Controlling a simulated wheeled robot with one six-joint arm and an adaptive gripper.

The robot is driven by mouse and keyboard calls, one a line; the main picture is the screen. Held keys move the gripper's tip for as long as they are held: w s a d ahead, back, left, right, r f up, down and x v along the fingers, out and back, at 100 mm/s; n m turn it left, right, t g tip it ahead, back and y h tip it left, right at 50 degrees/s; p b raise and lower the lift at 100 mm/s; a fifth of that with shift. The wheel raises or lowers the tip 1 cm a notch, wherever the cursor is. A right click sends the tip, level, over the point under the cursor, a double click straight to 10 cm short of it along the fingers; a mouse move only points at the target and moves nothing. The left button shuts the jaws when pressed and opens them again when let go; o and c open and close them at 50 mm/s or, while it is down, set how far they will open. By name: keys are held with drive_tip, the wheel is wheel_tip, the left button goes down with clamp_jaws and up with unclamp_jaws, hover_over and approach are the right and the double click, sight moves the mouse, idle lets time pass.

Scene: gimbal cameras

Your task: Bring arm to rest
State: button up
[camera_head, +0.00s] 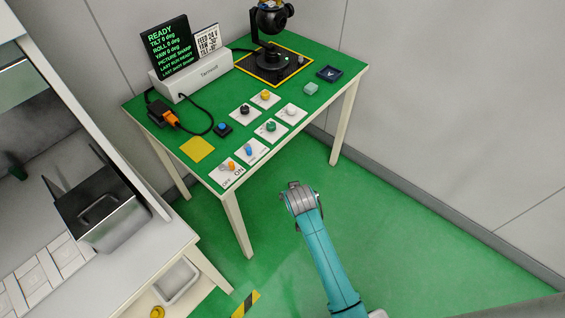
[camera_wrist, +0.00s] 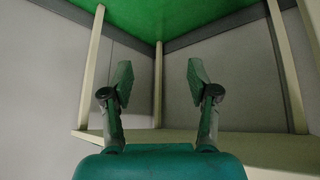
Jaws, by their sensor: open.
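My teal arm (camera_head: 327,255) reaches up from the bottom of the head view, over the green floor. Its end (camera_head: 296,197) is in front of the green-topped table and apart from it. In the wrist view my gripper (camera_wrist: 157,82) is open, with its two fingers spread and nothing between them. In the head view the fingertips are too small to make out clearly.
A bench with a metal box (camera_head: 105,215) stands at left. Floor at right is clear.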

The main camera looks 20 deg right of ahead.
drive_tip(key=s+a+n+t+y, duration=0.1)
drive_tip(key=s+a+n+t, duration=0.2)
drive_tip(key=s, duration=2.1)
drive_tip(key=s+a+r+t+y, duration=0.1)
drive_tip(key=s+r+t, duration=0.4)
drive_tip(key=s+r, duration=1.3)
wheel_tip(320, 180, up, 4)
drive_tip(key=shift+s+a+r+m, duration=0.2)
drive_tip(key=shift+s+r+m, duration=0.05)
drive_tip(key=shift+m, duration=0.05)
idle(2.4)
